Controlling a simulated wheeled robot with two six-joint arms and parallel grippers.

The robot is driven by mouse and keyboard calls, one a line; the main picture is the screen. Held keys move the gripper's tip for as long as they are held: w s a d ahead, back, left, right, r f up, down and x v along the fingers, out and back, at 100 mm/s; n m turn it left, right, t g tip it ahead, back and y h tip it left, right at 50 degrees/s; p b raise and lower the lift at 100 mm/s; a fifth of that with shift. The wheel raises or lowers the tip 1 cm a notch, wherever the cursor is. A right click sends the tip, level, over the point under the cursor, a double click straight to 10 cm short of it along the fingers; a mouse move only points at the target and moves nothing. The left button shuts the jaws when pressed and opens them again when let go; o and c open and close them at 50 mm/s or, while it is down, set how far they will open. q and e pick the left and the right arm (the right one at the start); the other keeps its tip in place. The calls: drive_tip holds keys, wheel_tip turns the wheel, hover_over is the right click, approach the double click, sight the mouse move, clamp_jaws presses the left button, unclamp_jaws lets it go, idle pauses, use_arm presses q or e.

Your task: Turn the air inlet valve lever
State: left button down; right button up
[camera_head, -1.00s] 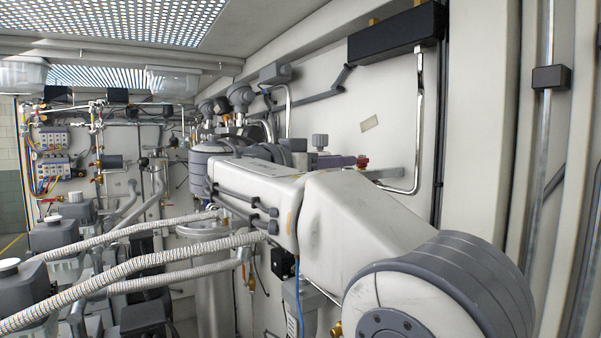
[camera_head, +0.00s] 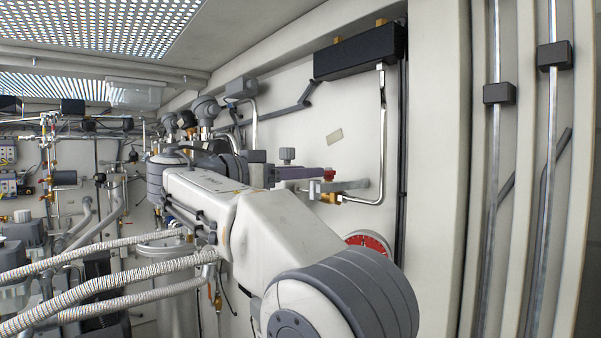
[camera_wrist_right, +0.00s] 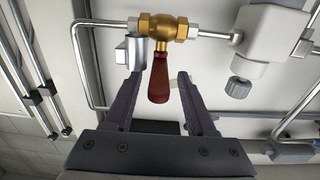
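The air inlet valve has a brass body (camera_wrist_right: 160,27) on a metal pipe, with a dark red lever (camera_wrist_right: 158,82) pointing down in the right wrist view. In the head view the lever shows as a small red piece (camera_head: 329,175) above the brass fitting (camera_head: 330,198). My right gripper (camera_head: 318,174) reaches it from the left. In the wrist view its two dark fingers (camera_wrist_right: 160,90) are apart, one on each side of the lever, with gaps visible on both sides. My left gripper is in neither view.
A red round part (camera_head: 369,241) sits on the wall below the valve. A black box (camera_head: 358,52) is above it, with a bent pipe (camera_head: 382,130) running down. Ribbed hoses (camera_head: 100,290) cross at lower left. A grey knob (camera_wrist_right: 238,87) stands right of the lever.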

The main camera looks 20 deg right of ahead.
drive_tip(key=shift+s+a+f, duration=0.15)
drive_tip(key=shift+a, duration=0.35)
drive_tip(key=b+v, duration=0.1)
drive_tip(key=v, duration=0.8)
drive_tip(key=shift+a, duration=0.2)
drive_tip(key=shift+s, duration=0.15)
wheel_tip(320, 180, down, 23)
drive_tip(key=a+n+t+y+b, duration=0.1)
drive_tip(key=n+y+b, duration=0.3)
drive_tip(key=n+y, duration=0.8)
drive_tip(key=s+f+n+g+y+b, duration=0.3)
drive_tip(key=s+f+n+g+y, duration=0.2)
drive_tip(key=s+f, duration=2.2)
drive_tip(key=s+n+g, duration=0.1)
drive_tip(key=n+g, duration=0.1)
drive_tip(key=n, duration=0.2)
drive_tip(key=shift+a+f+y, duration=0.15)
drive_tip(key=shift+a+y, duration=0.15)
drive_tip(key=shift+y, duration=0.1)
